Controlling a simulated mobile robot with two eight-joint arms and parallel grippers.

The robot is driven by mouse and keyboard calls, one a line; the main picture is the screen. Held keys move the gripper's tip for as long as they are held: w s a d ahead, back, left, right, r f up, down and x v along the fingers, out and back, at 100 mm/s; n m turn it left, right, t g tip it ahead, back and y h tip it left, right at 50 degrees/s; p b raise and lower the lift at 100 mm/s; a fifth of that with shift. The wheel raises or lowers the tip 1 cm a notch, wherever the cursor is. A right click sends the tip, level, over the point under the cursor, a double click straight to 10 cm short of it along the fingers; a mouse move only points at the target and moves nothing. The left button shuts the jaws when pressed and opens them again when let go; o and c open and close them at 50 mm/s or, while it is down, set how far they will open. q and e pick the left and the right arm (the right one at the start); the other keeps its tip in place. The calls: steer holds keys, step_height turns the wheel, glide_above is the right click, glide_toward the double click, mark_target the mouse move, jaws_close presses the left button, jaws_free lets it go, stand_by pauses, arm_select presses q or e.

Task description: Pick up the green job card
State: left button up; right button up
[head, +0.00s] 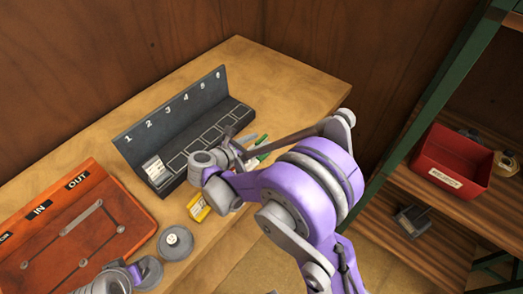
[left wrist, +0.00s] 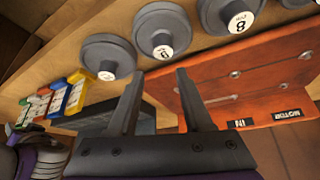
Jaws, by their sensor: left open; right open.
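A row of coloured job cards lies on the bench in front of the numbered rack. In the head view a green card edge (head: 254,161) shows just beyond my right gripper (head: 213,166), which hides much of the row. A yellow card (head: 198,208) lies nearer. My right gripper is open above the cards, with no card seen in it. The left wrist view shows the card row at its left, with a yellow card (left wrist: 77,97) closest; the green one is small there. My left gripper (left wrist: 157,73) is open and empty, over the bench near the orange board.
The dark rack (head: 122,143) with numbered slots holds a white card (head: 154,168) at slot 1. An orange board (head: 135,222) lies at the left, with a grey disc (head: 175,243) beside it. A shelf with a red bin (head: 442,182) stands at the right.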

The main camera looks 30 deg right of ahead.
steer(key=shift+x, duration=1.05)
steer(key=shift+a, duration=0.1)
steer(key=shift+c, duration=0.3)
jaws_close()
